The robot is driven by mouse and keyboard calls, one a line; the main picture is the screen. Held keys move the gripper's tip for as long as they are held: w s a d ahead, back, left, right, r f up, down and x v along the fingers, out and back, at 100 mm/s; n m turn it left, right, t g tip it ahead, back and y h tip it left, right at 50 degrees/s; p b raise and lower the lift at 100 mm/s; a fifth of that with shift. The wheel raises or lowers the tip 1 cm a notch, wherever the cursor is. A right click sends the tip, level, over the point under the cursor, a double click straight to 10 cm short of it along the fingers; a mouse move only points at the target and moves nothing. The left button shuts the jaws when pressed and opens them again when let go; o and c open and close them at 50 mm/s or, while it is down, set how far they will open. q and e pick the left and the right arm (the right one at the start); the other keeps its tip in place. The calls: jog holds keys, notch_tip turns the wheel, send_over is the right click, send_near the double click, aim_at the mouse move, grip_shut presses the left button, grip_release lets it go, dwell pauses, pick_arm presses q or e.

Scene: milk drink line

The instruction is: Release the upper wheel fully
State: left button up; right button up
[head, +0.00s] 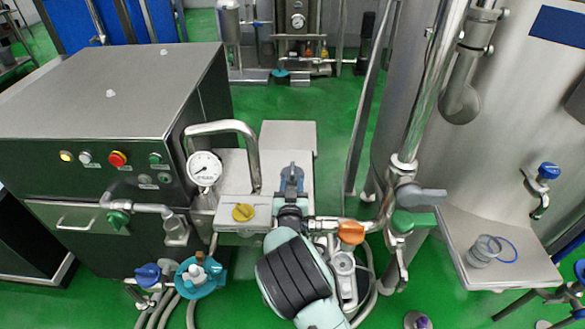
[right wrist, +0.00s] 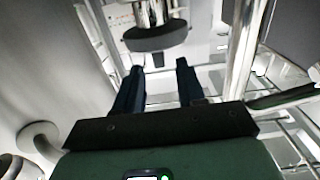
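My right gripper (head: 291,179) shows in the head view with its blue fingers over the pale metal block behind the gauge. In the right wrist view its two dark blue fingers (right wrist: 157,85) stand apart with nothing between them. A dark grey rounded thing (right wrist: 160,39) lies beyond the fingertips, apart from them; I cannot tell what it is. A teal wheel (head: 202,289) with a pale hub sits lower left. I cannot tell which of these is the upper wheel. My left gripper is not seen.
A pressure gauge (head: 205,168) and a bent metal pipe (head: 218,127) stand left of the gripper. An orange valve handle (head: 350,232) is at its right. A steel cabinet (head: 100,95) fills the left. A large tank (head: 535,100) and a shelf (head: 499,268) with a clear cup stand right.

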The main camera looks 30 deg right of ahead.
aim_at(293, 168)
jog(key=x, duration=0.6)
jog(key=shift+w+d, duration=0.1)
jog(key=shift+w, duration=0.05)
grip_shut()
